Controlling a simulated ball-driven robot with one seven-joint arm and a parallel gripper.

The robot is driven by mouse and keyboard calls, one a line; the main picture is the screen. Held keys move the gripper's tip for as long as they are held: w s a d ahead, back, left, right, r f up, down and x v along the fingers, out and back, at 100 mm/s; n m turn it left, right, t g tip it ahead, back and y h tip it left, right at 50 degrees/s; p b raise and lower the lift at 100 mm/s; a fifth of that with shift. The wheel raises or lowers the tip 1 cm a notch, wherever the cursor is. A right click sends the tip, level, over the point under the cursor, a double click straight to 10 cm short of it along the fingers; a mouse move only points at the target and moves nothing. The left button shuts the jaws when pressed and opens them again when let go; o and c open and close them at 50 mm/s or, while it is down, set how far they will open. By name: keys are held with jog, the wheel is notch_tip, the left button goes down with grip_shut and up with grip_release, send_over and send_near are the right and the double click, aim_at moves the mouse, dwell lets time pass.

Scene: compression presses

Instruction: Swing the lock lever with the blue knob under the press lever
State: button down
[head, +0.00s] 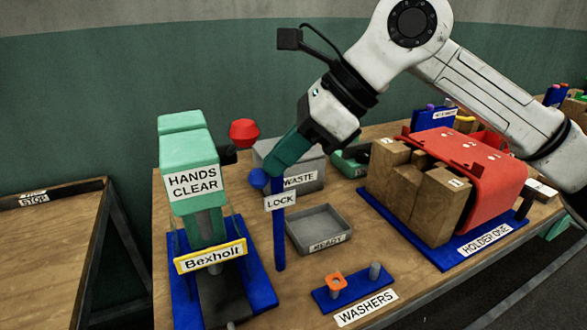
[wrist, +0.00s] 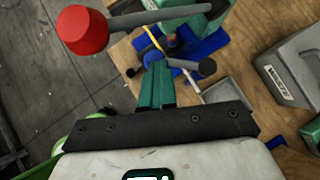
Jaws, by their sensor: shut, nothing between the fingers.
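The press (head: 188,165) stands at the left of the table, with a mint-green head marked HANDS CLEAR. The press lever's red knob (head: 243,132) is to the right of the head; in the wrist view the red knob (wrist: 82,30) and its grey rod (wrist: 160,18) are large at the top. The lock lever's blue knob (head: 259,178) is below the red knob, beside the top of the blue LOCK post (head: 279,240). My gripper (head: 276,168) is shut and empty, its teal fingertips close to the blue knob's right side. I cannot tell whether they touch.
A grey WASTE bin (head: 308,178) stands behind the post, and a grey READY tray (head: 322,226) to its right. A blue washer stand (head: 352,287) is at the front. A red holder (head: 470,165) with wooden blocks (head: 412,195) stands at the right under my arm.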

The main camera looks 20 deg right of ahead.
jog(key=shift+w+a+f+b, duration=0.1)
jog(key=shift+w+a+b, duration=0.1)
jog(key=shift+a+b, duration=0.25)
jog(key=shift+w+a+f+b, duration=0.1)
jog(key=shift+w+a+b, duration=0.05)
jog(key=shift+a+b, duration=0.3)
jog(key=shift+w+a+r+b, duration=0.15)
jog(key=shift+w+a+b, duration=0.3)
jog(key=shift+a, duration=0.05)
jog(key=shift+w+a, duration=0.1)
jog(key=shift+a, duration=0.15)
